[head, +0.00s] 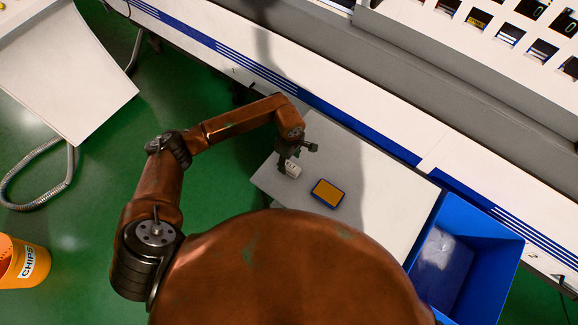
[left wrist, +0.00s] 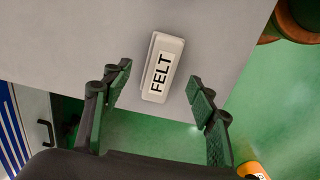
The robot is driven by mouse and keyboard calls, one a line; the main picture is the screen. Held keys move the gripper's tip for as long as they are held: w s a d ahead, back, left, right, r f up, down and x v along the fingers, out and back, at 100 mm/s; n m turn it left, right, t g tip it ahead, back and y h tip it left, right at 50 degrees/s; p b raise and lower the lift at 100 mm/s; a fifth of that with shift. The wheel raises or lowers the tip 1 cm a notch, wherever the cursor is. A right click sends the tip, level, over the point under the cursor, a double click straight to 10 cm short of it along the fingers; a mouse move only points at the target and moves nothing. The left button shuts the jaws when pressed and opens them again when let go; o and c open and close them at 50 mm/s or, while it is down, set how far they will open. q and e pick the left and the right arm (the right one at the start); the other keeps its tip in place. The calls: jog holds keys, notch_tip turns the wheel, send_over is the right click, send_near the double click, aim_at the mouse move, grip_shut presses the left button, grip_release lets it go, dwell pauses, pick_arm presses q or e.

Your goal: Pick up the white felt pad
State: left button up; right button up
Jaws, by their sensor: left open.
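The white felt pad (left wrist: 162,68) is a small rounded block with a "FELT" label, lying near the edge of a light grey table top (left wrist: 215,35). In the head view the pad (head: 292,169) is partly hidden by my left gripper (head: 288,163). In the left wrist view my left gripper (left wrist: 155,115) is open, with one finger on each side of the pad's near end. The fingers show gaps to the pad on both sides and do not touch it. My right gripper is not in view.
A blue pad with an orange-yellow top (head: 327,193) lies right of the felt pad. A blue bin (head: 510,237) stands at the table's right end. A white machine (head: 440,125) runs along the back. An orange chips bucket (head: 32,263) stands on the green floor.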

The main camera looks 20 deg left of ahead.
aim_at(290, 165)
pick_arm(q)
notch_tip(290, 165, down, 4)
jog(key=shift+r, duration=0.15)
jog(key=shift+c, duration=0.7)
jog(key=c, duration=1.1)
